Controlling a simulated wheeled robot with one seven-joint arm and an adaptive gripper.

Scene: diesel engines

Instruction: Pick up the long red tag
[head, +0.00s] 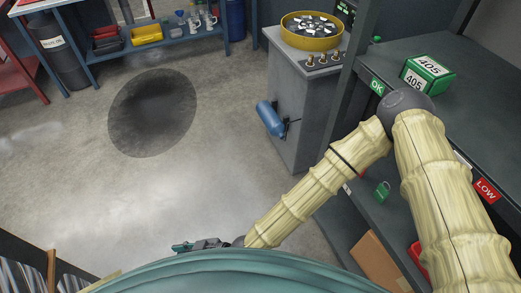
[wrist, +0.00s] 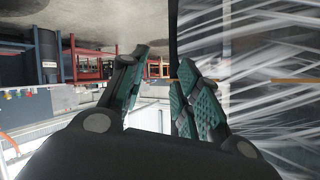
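I cannot make out a long red tag for certain in either view. A red label reading LOW (head: 485,190) is on the shelf edge at the right of the head view. My gripper (head: 185,247) is low in the head view, partly hidden behind my teal body and far left of that label. In the wrist view my gripper (wrist: 158,72) is open, with teal pads apart and nothing between them.
A dark shelf unit (head: 455,65) at right holds a green 405 box (head: 428,72); a green padlock (head: 383,190) shows lower down. A grey cabinet (head: 293,100) carries a yellow round tray (head: 312,43). Clear plastic wrap (wrist: 270,80) is close right of my gripper. The floor's middle is clear.

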